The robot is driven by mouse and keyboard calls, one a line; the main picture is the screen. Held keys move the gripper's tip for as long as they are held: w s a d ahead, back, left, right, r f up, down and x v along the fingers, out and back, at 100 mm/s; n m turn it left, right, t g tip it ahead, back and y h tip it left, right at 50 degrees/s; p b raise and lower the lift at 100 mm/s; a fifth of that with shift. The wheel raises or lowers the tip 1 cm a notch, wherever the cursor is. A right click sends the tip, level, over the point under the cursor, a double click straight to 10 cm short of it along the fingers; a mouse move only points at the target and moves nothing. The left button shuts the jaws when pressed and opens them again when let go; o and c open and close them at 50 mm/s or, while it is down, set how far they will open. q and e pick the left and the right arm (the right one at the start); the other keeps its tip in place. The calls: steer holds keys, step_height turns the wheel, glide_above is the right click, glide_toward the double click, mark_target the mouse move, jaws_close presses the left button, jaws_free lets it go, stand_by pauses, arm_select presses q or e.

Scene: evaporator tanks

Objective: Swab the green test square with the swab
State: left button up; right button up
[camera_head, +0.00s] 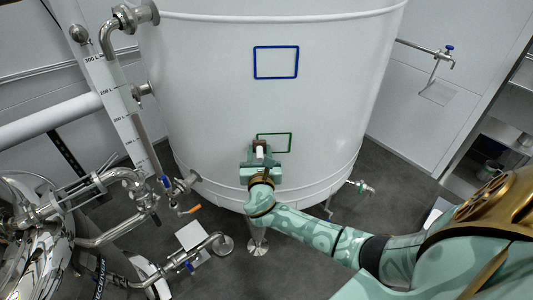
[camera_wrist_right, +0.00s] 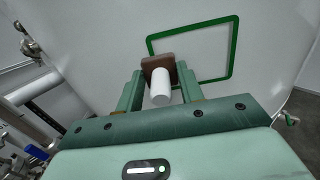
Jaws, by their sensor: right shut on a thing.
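The green test square (camera_head: 274,142) is a green outline on the lower front of the white tank. It also shows in the wrist view (camera_wrist_right: 234,50), large and slightly tilted. My right gripper (camera_head: 260,152) is in front of its left part and hides some of its left and lower edge. The gripper is shut on the swab (camera_wrist_right: 160,88), which has a white round handle and a brown block-like head (camera_wrist_right: 158,62) pointing at the tank. The head overlaps the square's lower left part in the wrist view. I cannot tell whether it touches the wall. My left gripper is out of view.
The white tank (camera_head: 215,80) fills the middle, with a blue outlined square (camera_head: 276,62) higher up. Pipes and valves (camera_head: 130,190) crowd the left. A small tap (camera_head: 362,187) sticks out at the tank's lower right. Shelves (camera_head: 500,135) stand at the far right.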

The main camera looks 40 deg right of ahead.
mark_target(260, 159)
steer(key=p+v, duration=0.2)
steer(key=v, duration=0.3)
steer(key=shift+s, duration=0.15)
steer(key=shift+s+a, duration=0.25)
steer(key=shift+s, duration=0.05)
steer(key=p+v, duration=0.1)
steer(key=v, duration=0.2)
stand_by(0.5)
stand_by(0.3)
